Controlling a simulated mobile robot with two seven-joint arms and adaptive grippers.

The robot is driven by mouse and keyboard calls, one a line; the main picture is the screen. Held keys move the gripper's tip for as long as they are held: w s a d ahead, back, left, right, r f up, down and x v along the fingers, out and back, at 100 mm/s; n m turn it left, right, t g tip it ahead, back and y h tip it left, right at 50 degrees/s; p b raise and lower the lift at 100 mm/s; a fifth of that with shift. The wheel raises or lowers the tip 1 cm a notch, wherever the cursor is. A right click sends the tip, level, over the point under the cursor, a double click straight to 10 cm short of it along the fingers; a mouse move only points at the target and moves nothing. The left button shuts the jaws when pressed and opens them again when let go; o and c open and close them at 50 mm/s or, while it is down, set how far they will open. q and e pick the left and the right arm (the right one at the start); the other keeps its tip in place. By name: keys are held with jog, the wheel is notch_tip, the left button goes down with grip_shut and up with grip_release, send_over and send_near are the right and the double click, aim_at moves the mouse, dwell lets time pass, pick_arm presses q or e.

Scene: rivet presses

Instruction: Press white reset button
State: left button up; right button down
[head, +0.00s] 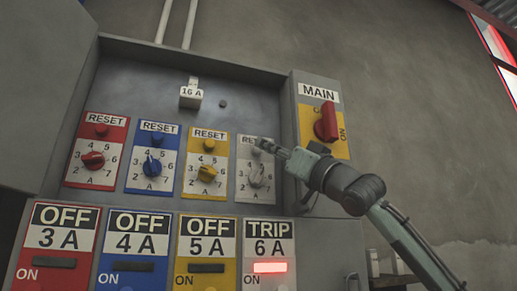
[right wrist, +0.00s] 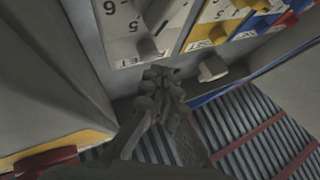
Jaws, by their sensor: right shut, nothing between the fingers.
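The white panel (head: 243,183) is the rightmost of a row of coloured reset panels, with a grey dial (head: 257,175). Its RESET label is partly covered by my right gripper (head: 265,146), which is shut and empty. In the head view the white reset button is largely hidden around the fingertips. In the right wrist view the panel is upside down, and the grey-white button (right wrist: 148,48) stands out above its label. The right gripper (right wrist: 160,74) shows just below it there; whether they touch cannot be told. My left gripper is not in view.
Red (head: 94,178), blue (head: 150,182) and yellow (head: 190,187) panels sit to the left. Below are breaker labels; the white TRIP 6A one (head: 268,235) has a lit red bar. A red MAIN handle (head: 326,122) juts out right of the gripper. A 16 A switch (head: 191,95) is above.

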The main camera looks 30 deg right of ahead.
jog(key=shift+w, duration=0.25)
jog(key=shift+w+d, duration=0.15)
jog(key=shift+w, duration=0.4)
dwell(0.6)
jog(key=shift+w+d+r, duration=0.1)
jog(key=shift+d, duration=0.05)
dwell(0.7)
jog(key=shift+s+a+f, duration=0.25)
jog(key=shift+s+a, duration=0.05)
jog(key=shift+s, duration=0.4)
jog(key=shift+s+a+b, duration=0.2)
jog(key=shift+s, duration=0.65)
jog(key=shift+s+a+b, duration=0.2)
jog(key=shift+s, duration=0.6)
jog(key=shift+s+a+b, duration=0.2)
jog(key=shift+s, duration=0.65)
